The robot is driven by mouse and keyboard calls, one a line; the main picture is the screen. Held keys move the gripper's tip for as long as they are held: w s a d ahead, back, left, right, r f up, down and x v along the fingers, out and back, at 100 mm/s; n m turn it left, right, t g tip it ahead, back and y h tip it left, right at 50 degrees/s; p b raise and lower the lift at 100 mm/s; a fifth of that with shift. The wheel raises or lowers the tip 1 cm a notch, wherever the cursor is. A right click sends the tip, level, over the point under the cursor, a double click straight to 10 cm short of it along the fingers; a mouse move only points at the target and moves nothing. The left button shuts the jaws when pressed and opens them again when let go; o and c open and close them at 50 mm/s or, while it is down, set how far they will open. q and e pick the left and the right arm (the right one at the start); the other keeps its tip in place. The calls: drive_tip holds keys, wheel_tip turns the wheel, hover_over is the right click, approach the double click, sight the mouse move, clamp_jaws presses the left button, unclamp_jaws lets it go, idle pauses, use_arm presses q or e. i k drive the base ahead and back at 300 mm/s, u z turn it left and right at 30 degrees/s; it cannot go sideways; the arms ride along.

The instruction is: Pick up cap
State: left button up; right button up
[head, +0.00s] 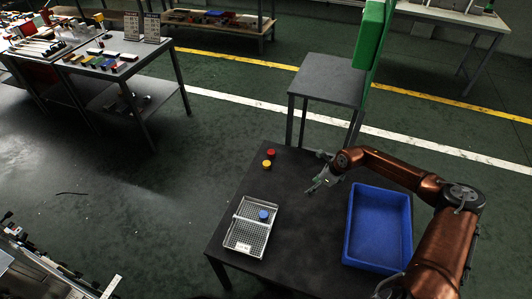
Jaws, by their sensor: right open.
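A red cap (271,153) and a yellow cap (267,164) stand close together near the far left edge of the dark table (300,235). A blue cap (263,215) lies in the wire tray (248,228) at the table's left side. My right gripper (310,188) is open and empty over the table, to the right of the red and yellow caps and clear of them. My left gripper is not in view.
A blue bin (379,228) stands on the right part of the table, beside my right arm. A smaller grey table (328,80) with a green panel (370,35) stands behind. The tabletop between tray and bin is clear.

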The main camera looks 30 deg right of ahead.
sight(270, 153)
drive_tip(key=i, duration=0.9)
